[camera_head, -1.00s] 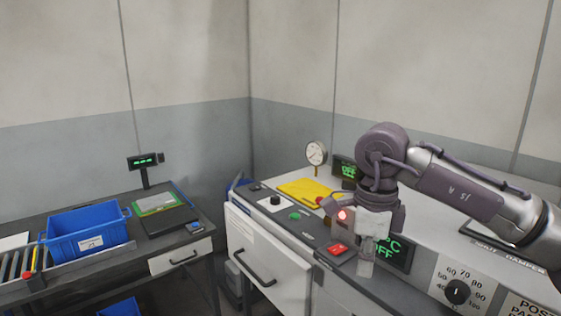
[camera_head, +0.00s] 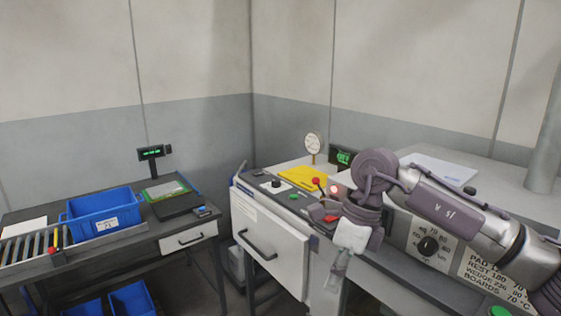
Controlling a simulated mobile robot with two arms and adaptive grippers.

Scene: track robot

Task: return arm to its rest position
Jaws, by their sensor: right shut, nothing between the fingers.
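My right arm comes in from the right edge. Its gripper (camera_head: 336,278) hangs down in front of the grey workbench's front edge (camera_head: 395,274). It is shut, with nothing between the fingers. The wrist covers part of the control panel, including most of the red button (camera_head: 331,217). My left gripper is not in view.
A white drawer (camera_head: 268,246) with a dark handle is left of the gripper. A blue crate (camera_head: 103,212) sits on the left table.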

